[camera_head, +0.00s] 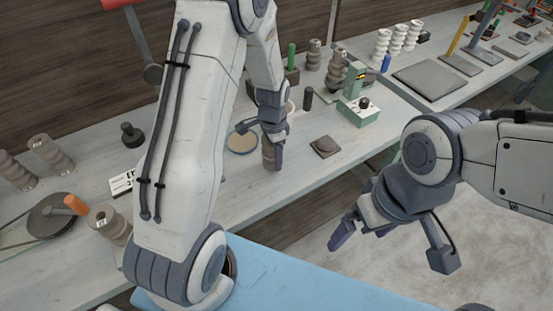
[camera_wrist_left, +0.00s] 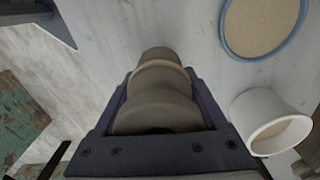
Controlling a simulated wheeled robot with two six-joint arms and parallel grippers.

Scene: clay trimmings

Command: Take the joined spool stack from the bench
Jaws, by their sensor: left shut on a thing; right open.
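The joined spool stack (camera_wrist_left: 160,88) is brown-grey, with a lighter tan band between its rounded parts. My left gripper (camera_head: 274,157) is shut around it at the bench, right of the round blue-rimmed dish. In the head view only part of the spool stack (camera_head: 269,157) shows below the gripper. In the left wrist view it lies between the two fingers; its near end is hidden by the gripper body. I cannot tell whether it touches the bench (camera_head: 245,200). My right gripper (camera_head: 392,240) is open and empty, in front of the bench over the floor.
The blue-rimmed dish (camera_head: 241,142) and a white cup (camera_wrist_left: 272,122) stand close to the left gripper. A dark square block (camera_head: 325,147) lies to its right. A green-based device (camera_head: 359,112) stands behind. The bench front between is clear.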

